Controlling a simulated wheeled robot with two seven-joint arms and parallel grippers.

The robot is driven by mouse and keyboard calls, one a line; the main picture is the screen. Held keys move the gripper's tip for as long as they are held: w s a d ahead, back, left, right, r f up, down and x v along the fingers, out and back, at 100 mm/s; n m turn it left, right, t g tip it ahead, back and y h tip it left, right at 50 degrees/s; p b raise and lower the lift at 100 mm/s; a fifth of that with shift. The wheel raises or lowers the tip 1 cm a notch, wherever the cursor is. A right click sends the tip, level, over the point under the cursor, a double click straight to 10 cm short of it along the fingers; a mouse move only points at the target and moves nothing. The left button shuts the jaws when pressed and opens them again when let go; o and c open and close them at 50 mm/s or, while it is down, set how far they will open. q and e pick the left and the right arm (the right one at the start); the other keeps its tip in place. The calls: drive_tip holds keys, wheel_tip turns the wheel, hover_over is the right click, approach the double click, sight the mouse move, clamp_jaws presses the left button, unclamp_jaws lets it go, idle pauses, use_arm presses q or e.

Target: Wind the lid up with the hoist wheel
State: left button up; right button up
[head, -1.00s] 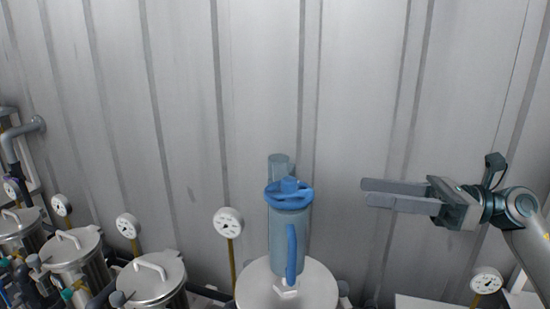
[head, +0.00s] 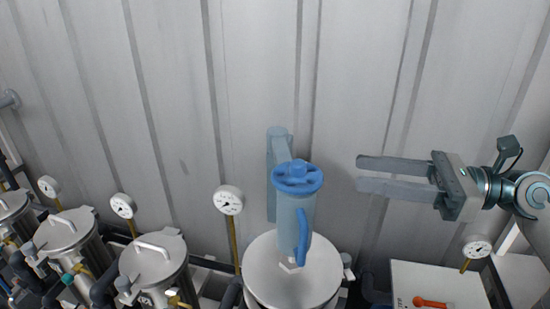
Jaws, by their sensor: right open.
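The blue hoist wheel (head: 297,177) sits on top of a grey-blue hoist body (head: 296,214), near the middle of the head view. A blue handle (head: 303,238) runs down the front of the body. My left gripper is not in view.
Several lidded steel vessels (head: 152,256) with handles stand at the lower left. A gauge (head: 228,200) on a yellow stem stands left of the hoist. A white box (head: 440,285) with an orange lever (head: 430,302) is at the lower right. A corrugated wall (head: 255,70) closes the back.

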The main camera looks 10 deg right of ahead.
sight(276, 171)
drive_tip(key=p+x, duration=0.4)
drive_tip(key=x, duration=0.4)
drive_tip(key=p+x, duration=0.5)
drive_tip(key=x, duration=0.2)
drive_tip(key=shift+a+r, duration=0.25)
drive_tip(key=shift+a, duration=0.1)
drive_tip(key=shift+w+a+f+p, duration=0.15)
drive_tip(key=shift+w+a+p, duration=0.05)
drive_tip(key=shift+a+p, duration=0.25)
clamp_jaws()
